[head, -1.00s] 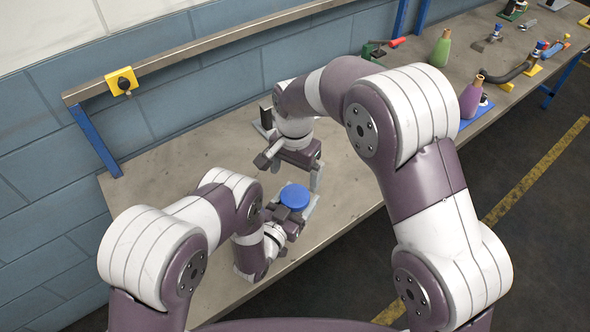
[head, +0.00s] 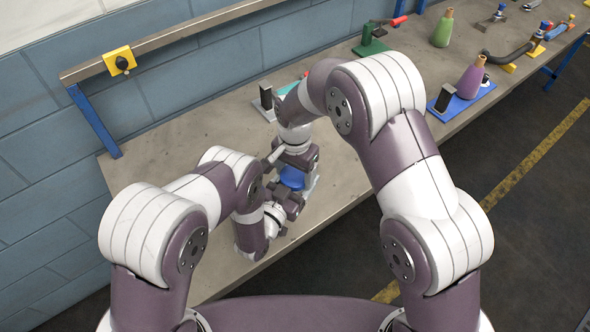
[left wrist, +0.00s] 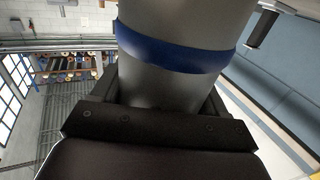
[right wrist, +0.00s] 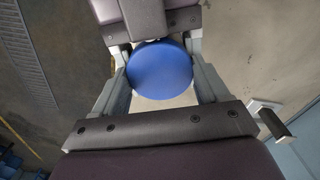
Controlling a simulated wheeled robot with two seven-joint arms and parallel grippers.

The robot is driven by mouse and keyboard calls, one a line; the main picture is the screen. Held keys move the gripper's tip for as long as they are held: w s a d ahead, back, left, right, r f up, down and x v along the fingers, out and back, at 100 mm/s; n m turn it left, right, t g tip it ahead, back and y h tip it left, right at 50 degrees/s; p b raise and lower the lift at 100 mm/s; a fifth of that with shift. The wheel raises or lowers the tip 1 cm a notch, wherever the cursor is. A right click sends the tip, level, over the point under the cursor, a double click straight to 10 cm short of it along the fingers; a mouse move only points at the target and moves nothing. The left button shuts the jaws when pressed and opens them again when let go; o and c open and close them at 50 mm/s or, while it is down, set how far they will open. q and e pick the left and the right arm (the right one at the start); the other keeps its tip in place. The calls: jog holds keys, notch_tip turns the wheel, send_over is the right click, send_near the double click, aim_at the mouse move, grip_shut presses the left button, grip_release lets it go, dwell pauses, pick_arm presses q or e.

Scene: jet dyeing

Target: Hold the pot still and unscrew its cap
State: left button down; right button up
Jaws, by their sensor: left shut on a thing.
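The pot (left wrist: 172,85) is a grey cylinder with a blue band, seen close up in the left wrist view. My left gripper (head: 291,199) is shut on the pot's side. The pot's round blue cap (right wrist: 160,70) shows from above in the right wrist view; in the head view the cap (head: 292,178) is partly hidden under my right gripper. My right gripper (right wrist: 160,82) is above the pot, pointing down, with one finger on each side of the cap. It looks open, with narrow gaps at the cap's edges.
The grey bench (head: 200,140) is clear to the left of the pot. A small stand with a black block (head: 266,97) is just behind my right gripper.

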jog(key=n, duration=0.6)
jog(key=shift+n, duration=0.3)
